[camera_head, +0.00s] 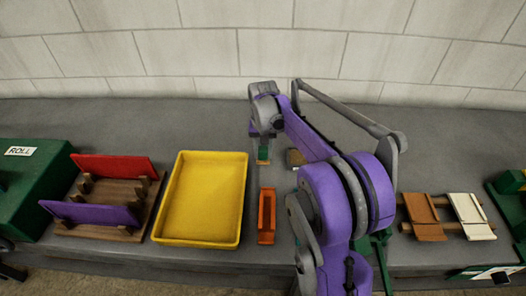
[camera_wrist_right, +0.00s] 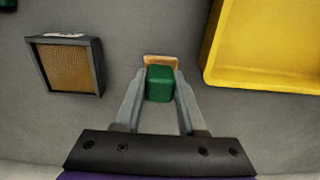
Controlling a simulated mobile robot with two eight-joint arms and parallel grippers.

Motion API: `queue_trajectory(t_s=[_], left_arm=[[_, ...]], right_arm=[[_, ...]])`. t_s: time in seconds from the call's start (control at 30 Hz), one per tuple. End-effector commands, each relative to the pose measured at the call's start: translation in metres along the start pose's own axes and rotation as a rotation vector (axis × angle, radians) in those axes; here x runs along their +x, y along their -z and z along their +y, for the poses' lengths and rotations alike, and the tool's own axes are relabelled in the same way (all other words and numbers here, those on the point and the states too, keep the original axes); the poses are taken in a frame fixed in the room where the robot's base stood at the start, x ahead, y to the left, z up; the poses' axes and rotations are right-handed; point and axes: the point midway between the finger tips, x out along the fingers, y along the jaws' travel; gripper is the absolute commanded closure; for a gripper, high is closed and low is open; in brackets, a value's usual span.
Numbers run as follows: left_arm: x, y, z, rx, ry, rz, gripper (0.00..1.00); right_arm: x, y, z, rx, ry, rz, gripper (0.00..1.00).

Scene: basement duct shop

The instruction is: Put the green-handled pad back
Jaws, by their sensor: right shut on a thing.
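The green-handled pad shows in the head view as a green block (camera_head: 263,153) below my right gripper (camera_head: 264,135). In the right wrist view my gripper (camera_wrist_right: 160,82) is shut on the green handle (camera_wrist_right: 160,84), and a tan edge of the pad (camera_wrist_right: 160,61) shows beyond it. I cannot tell whether the pad touches the bench. A dark-rimmed square holder with a brown textured inside (camera_wrist_right: 68,68) lies to the left of the pad in the wrist view. In the head view it is mostly hidden behind my arm, with a brown part (camera_head: 296,157) showing. My left gripper is not in view.
A yellow tray (camera_head: 240,205) and a narrow orange holder (camera_head: 267,232) stand on the grey bench. At left are a rack with red (camera_head: 115,167) and purple (camera_head: 92,214) panels and a green ROLL box (camera_head: 30,185). Brown and white boards (camera_head: 470,214) lie at right.

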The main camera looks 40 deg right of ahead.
Motion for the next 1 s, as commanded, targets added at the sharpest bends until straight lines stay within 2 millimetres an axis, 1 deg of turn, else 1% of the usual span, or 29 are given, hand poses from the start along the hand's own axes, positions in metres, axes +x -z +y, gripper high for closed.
queue_trajectory(t_s=[0.23,0.27,0.4,0.43,0.67,0.77,0.87,1.0], left_arm=[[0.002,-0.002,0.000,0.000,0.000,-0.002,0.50],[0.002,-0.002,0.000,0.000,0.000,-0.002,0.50],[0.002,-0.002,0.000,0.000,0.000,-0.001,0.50],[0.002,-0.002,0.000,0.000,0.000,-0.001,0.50],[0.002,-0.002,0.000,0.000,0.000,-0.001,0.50],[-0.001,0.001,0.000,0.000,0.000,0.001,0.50],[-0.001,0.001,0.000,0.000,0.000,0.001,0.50],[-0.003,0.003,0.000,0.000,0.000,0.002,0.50]], right_arm=[[0.004,0.000,0.000,0.000,0.000,0.000,1.00],[0.004,0.000,0.000,0.000,0.000,0.000,0.57],[0.003,0.000,0.000,0.000,0.000,0.000,0.32],[0.003,0.000,0.000,0.000,0.000,0.000,0.31],[0.002,0.000,0.000,0.000,0.000,0.000,0.31],[-0.002,0.000,0.000,0.000,0.001,0.001,0.31],[-0.013,0.000,0.000,0.001,0.000,0.000,0.31],[-0.041,0.000,0.000,0.001,0.000,0.001,0.31]])
